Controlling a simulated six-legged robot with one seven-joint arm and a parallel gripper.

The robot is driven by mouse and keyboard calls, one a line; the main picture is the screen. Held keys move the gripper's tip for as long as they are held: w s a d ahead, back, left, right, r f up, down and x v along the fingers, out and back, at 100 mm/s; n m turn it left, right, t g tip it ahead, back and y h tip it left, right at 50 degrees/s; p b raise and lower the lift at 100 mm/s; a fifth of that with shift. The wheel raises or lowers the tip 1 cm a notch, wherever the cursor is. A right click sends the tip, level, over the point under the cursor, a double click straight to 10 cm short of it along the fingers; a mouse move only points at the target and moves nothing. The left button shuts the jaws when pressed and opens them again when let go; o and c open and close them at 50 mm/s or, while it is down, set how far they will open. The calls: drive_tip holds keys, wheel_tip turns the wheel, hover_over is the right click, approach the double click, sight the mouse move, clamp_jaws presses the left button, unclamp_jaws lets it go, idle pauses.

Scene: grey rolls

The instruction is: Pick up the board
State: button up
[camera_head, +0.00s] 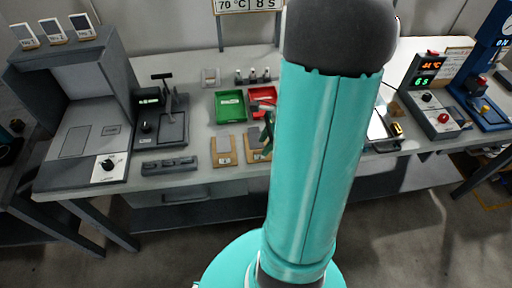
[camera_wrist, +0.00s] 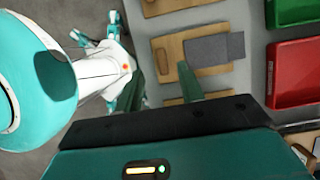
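Two tan wooden boards with grey plates lie at the table's front edge in the head view, a left board (camera_head: 222,161) and a right board (camera_head: 254,157) partly hidden by my arm. In the wrist view, one tan board (camera_wrist: 166,53) carries a dark grey plate (camera_wrist: 214,48) that overhangs its right end. Another tan board (camera_wrist: 172,6) lies above it, and a third tan strip (camera_wrist: 190,100) shows below. My gripper (camera_wrist: 162,86) is open, with one green finger over the middle board and the other left of it. I cannot tell the height or any contact.
A green tray (camera_head: 230,106) and a red tray (camera_head: 262,98) sit behind the boards. A grey machine (camera_head: 88,110) and a dark press (camera_head: 165,125) stand at the left. Display boxes (camera_head: 430,100) stand at the right. A low dark rack (camera_head: 169,166) lies near the front edge.

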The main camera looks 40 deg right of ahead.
sight(258, 152)
drive_tip(key=x, duration=0.5)
drive_tip(key=shift+w+a+f, duration=0.1)
drive_tip(key=shift+w+f, duration=0.1)
drive_tip(key=shift+w, duration=0.05)
clamp_jaws()
